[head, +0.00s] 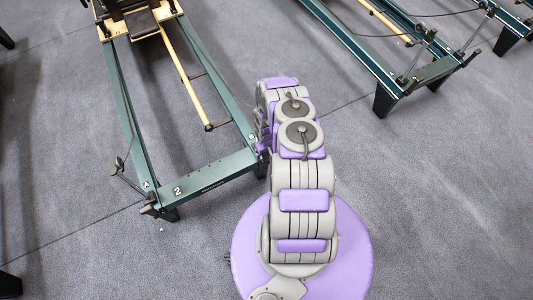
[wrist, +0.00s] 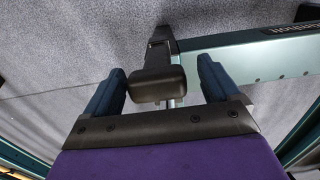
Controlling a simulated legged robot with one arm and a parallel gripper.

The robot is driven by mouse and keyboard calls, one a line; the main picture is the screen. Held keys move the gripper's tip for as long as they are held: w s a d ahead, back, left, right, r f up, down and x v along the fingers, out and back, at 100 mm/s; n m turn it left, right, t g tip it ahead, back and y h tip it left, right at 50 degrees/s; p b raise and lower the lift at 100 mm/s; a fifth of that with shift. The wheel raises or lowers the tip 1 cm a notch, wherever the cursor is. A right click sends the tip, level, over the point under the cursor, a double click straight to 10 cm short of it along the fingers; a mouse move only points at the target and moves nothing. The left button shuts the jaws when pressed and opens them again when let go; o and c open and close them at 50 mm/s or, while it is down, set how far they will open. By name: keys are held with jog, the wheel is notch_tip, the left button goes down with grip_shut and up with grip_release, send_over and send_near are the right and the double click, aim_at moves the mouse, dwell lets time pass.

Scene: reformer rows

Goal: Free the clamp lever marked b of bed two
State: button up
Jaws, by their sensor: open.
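Bed two is a green frame (head: 215,175) with a white 2 on its end rail, an A at the left corner and a B at the right corner. My arm covers the outer side of the B corner in the head view, so the lever there is hidden. In the wrist view my gripper (wrist: 161,72) is open, with one dark blue finger on each side of a black lever end (wrist: 158,84).
The lever at the A corner (head: 126,177) juts out to the left of the frame. A wooden bar (head: 187,80) runs down inside bed two. Another green bed (head: 365,55) stands at upper right. Grey floor (head: 430,190) is clear on the right.

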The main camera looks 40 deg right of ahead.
jog(key=shift+d, duration=0.15)
jog(key=shift+d+f, duration=0.1)
jog(key=shift+d, duration=0.15)
jog(key=shift+c, duration=1.2)
jog(key=shift+a, duration=0.25)
jog(key=c, duration=0.6)
jog(key=shift+d, duration=0.1)
jog(key=c, duration=0.6)
